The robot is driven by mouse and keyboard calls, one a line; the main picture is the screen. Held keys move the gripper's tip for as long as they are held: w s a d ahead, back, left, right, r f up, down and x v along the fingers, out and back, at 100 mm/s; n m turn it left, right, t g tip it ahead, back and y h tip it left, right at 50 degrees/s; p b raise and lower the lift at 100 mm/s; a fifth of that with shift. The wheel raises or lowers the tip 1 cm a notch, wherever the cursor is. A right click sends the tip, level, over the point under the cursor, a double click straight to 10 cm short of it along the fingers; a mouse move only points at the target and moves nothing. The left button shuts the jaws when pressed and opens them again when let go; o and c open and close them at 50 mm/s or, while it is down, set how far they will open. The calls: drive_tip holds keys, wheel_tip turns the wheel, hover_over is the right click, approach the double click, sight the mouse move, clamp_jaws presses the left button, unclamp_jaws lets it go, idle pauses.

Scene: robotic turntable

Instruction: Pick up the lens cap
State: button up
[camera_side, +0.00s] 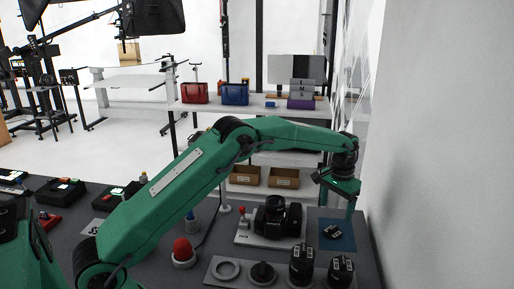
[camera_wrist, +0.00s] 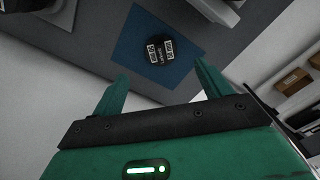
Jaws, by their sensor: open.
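A small black round piece with white labels, which looks like the lens cap (camera_side: 333,231), lies on a blue mat (camera_side: 349,240) at the right end of the dark table. In the wrist view the lens cap (camera_wrist: 160,50) sits on the blue mat (camera_wrist: 130,55), beyond the fingertips and roughly centred between them. My gripper (camera_side: 338,207) is above the mat, pointing down. In the wrist view my gripper (camera_wrist: 161,84) has its two green fingers wide apart, with nothing between them. It is apart from the cap.
A black camera (camera_side: 278,216) stands on a light plate left of the mat. In front, a grey tray (camera_side: 226,284) holds a ring, a black disc and two labelled lenses. A red-domed button (camera_side: 183,250) is further left. A white wall (camera_side: 440,150) rises close on the right.

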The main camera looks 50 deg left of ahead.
sight(332, 228)
drive_tip(key=shift+f, duration=1.3)
drive_tip(key=shift+f, duration=2.6)
clamp_jaws()
drive_tip(key=shift+r, duration=0.8)
drive_tip(key=r, duration=0.3)
drive_tip(key=shift+s+d, duration=0.15)
drive_tip(key=shift+d, duration=0.15)
drive_tip(key=s+d+r, duration=0.6)
drive_tip(key=d, duration=0.3)
drive_tip(key=shift+s+r, duration=0.15)
drive_tip(key=shift+r, duration=0.1)
